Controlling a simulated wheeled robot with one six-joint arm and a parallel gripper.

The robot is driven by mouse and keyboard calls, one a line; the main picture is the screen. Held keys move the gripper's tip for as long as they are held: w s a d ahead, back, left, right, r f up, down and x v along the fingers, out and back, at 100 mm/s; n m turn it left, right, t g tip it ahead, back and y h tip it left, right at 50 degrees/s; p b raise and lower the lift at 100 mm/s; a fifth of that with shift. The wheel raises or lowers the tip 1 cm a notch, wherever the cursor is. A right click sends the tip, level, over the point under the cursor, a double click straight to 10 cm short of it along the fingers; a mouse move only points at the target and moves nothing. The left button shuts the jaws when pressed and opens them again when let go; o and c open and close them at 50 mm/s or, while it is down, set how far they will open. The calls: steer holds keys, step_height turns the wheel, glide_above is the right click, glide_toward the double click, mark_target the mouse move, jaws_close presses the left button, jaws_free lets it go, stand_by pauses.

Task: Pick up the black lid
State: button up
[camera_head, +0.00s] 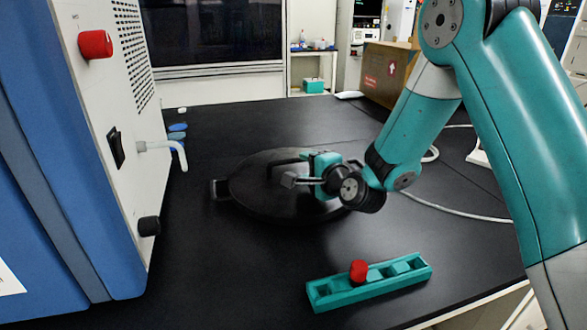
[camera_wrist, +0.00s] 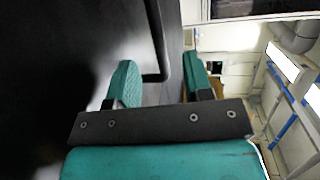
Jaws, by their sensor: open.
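The black lid (camera_head: 252,190) is a round dark disc lying flat on the black bench in the middle of the head view. A bent bar handle stands up from it, and part of the handle is hidden behind my gripper. My gripper (camera_head: 287,171) is low over the lid, coming in from the right at the handle. In the wrist view the dark lid surface (camera_wrist: 50,70) fills the left side. There the handle (camera_wrist: 158,40) reaches down between the two teal fingers of my open gripper (camera_wrist: 160,82), with gaps visible on both sides.
A blue and white machine (camera_head: 100,110) with a red knob stands at the left. A teal rack (camera_head: 340,294) holding a red-capped item lies at the front. A cardboard box (camera_head: 385,75) is at the back right. A pale cable (camera_head: 455,211) runs along the right.

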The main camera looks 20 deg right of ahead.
mark_target(294, 160)
steer(key=shift+p+x, duration=1.25)
steer(key=shift+x, duration=1.8)
steer(key=shift+s+f, duration=0.1)
steer(key=shift+f, duration=0.1)
jaws_close()
steer(key=shift+r, duration=0.2)
